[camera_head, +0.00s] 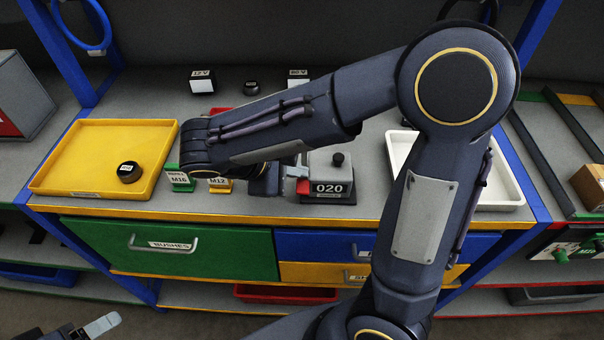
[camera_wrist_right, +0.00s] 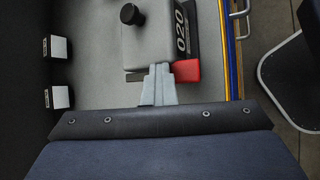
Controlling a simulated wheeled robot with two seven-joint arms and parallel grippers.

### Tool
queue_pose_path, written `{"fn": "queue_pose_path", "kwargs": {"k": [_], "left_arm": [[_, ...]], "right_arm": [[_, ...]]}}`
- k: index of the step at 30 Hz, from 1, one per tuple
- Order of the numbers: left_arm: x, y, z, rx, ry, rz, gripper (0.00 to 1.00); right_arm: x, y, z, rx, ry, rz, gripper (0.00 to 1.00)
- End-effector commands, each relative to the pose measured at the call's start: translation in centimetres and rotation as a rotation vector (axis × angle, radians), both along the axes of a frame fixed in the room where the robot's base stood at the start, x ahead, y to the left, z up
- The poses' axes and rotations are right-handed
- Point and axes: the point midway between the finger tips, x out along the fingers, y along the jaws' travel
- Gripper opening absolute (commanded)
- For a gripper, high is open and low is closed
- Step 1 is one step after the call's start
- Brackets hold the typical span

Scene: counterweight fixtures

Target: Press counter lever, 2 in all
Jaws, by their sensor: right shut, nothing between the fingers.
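The counter (camera_head: 330,174) is a grey box with a black knob on top, and its display reads 020. It stands near the front edge of the bench, and it also shows in the right wrist view (camera_wrist_right: 148,44). Its red lever (camera_head: 303,187) sticks out at the box's left side and also shows in the right wrist view (camera_wrist_right: 187,70). My right gripper (camera_wrist_right: 160,70) is shut and empty, its fingertips right beside the lever; I cannot tell whether they touch. My left gripper (camera_head: 98,326) shows only partly at the bottom left corner, and its opening is unclear.
A yellow tray (camera_head: 50,185) holding a black round part (camera_head: 129,172) lies left. Green M16 (camera_head: 180,180) and yellow M12 (camera_head: 220,185) labelled blocks stand left of the counter. A white tray (camera_head: 508,190) lies right, partly behind my arm. Drawers (camera_head: 170,248) are below.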

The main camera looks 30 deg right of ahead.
Motion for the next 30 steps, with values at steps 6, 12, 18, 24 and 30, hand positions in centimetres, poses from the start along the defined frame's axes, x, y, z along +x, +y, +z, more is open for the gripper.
{"fn": "queue_pose_path", "kwargs": {"k": [6, 12, 18, 24, 30], "left_arm": [[0.0, 0.0, 0.3, 0.000, 0.000, 0.000, 0.67], [0.0, 0.0, 1.5, 0.000, 0.000, 0.000, 0.67], [0.0, 0.0, 1.7, 0.000, 0.000, 0.000, 0.67], [0.0, 0.0, 1.9, 0.000, 0.000, 0.000, 0.67], [0.0, 0.0, 3.2, 0.000, 0.000, 0.000, 0.67]], "right_arm": [[-0.7, 0.0, -1.5, 0.028, 0.046, -0.009, 0.00], [-0.7, -0.1, -0.2, 0.028, 0.048, -0.008, 0.00], [-0.7, -0.2, 0.2, 0.024, 0.047, -0.008, 0.00], [-0.8, -0.3, 0.5, 0.020, 0.047, -0.008, 0.00], [-0.7, -0.3, 2.0, 0.021, 0.044, -0.006, 0.00]]}}
